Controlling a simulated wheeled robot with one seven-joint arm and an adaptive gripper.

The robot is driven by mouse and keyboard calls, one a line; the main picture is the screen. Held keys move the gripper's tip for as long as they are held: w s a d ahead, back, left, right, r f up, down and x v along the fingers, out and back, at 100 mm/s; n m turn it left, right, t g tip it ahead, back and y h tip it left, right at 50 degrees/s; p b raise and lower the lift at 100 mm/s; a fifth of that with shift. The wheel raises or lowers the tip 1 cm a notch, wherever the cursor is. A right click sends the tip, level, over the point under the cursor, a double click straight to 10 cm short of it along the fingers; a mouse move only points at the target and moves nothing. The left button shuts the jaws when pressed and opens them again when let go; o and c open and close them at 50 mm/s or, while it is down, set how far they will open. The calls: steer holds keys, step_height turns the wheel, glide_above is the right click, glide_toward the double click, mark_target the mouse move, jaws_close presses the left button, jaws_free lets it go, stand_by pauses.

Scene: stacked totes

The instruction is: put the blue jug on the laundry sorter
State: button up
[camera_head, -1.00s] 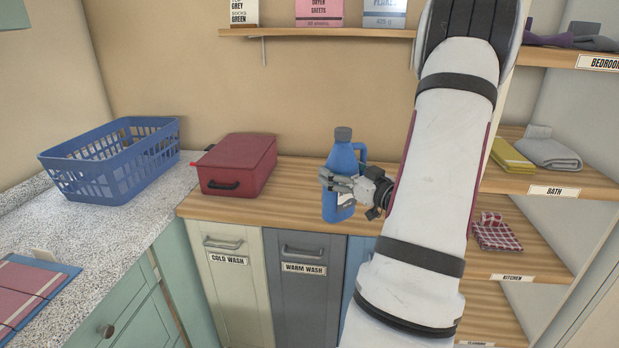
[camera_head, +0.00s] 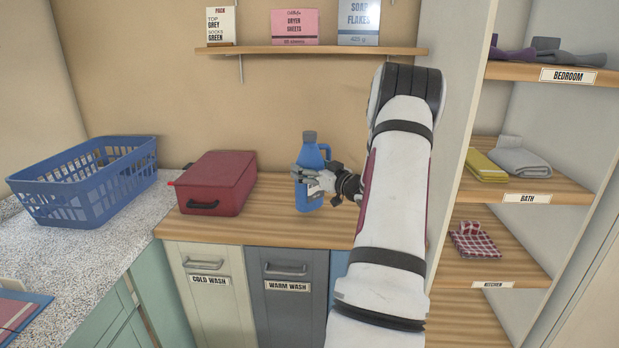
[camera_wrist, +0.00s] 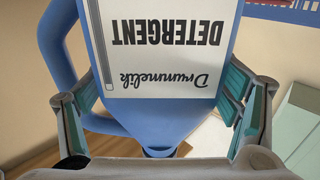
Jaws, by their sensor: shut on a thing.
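The blue jug (camera_head: 309,191) is upright, with a dark cap and a white label. In the wrist view the jug (camera_wrist: 160,124) fills the middle and its "Detergent" label reads upside down. My gripper (camera_head: 306,175) is shut on the jug's body, with one finger on each side in the wrist view. The laundry sorter (camera_head: 265,230) has a wooden top above "Cold Wash" and "Warm Wash" fronts. The jug appears over this top, right of the red case; I cannot tell whether its base touches the wood.
A red case (camera_head: 228,180) lies on the left of the wooden top. A blue basket (camera_head: 85,190) stands on the speckled counter. A wall shelf (camera_head: 300,51) with boxes hangs above. Labelled shelves (camera_head: 530,190) with folded cloths are at right. Wood between case and jug is clear.

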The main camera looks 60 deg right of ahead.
steer(key=shift+w+d, duration=0.2)
steer(key=shift+w, duration=0.05)
steer(key=shift+f, duration=1.8)
steer(key=o, duration=1.9)
steer(key=shift+s+f, duration=0.1)
steer(key=v, duration=1.2)
